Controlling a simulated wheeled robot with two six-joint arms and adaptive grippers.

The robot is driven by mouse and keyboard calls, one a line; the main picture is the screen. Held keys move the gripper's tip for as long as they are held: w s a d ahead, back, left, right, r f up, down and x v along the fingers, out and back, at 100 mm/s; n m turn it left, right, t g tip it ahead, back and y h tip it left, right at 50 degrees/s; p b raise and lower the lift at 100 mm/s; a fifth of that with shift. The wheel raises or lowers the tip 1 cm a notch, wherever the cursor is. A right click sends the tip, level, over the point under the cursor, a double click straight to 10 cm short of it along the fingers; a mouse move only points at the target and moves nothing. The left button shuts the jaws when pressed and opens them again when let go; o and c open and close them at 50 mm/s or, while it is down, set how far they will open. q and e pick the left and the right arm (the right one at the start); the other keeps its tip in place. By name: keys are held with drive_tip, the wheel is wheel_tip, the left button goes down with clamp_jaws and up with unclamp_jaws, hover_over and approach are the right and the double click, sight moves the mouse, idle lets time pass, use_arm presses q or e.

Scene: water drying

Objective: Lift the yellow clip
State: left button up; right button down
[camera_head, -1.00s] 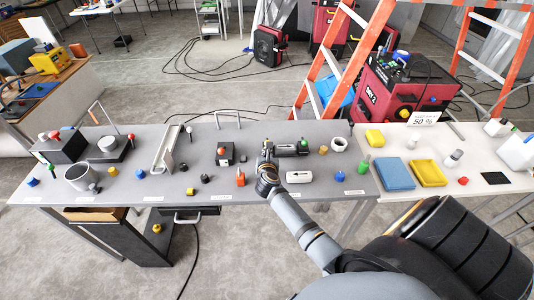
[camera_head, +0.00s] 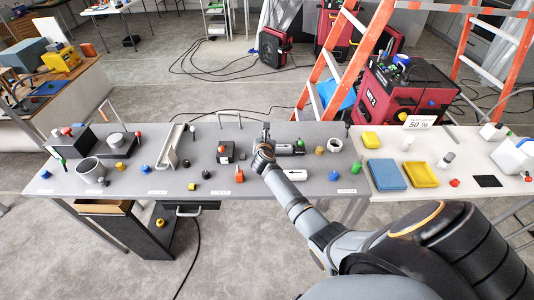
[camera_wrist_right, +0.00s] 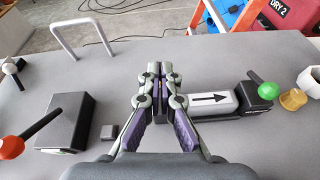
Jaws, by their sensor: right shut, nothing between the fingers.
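I cannot pick out a yellow clip for sure; small yellow pieces on the grey table include a ridged yellow-brown knob (camera_head: 319,150) and a yellow knob (camera_head: 119,166) at the left. The ridged knob also shows at the right of the wrist view (camera_wrist_right: 293,99). My left gripper is out of view.
A black box with a red lever (camera_wrist_right: 65,122) and a small dark cube (camera_wrist_right: 109,132) stand left of my right gripper. A wire handle (camera_wrist_right: 82,36) rises at the back edge. A white table (camera_head: 440,141) adjoins at right.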

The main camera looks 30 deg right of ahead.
drive_tip(key=shift+w+d+r, duration=0.2)
drive_tip(key=shift+w, duration=0.2)
drive_tip(key=shift+w+d+r, duration=0.2)
drive_tip(key=shift+w, duration=0.2)
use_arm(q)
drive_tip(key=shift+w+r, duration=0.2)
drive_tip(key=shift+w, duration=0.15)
use_arm(e)
drive_tip(key=shift+w+d+r, duration=0.3)
drive_tip(key=shift+w+d, duration=0.1)
drive_tip(key=shift+w, duration=0.3)
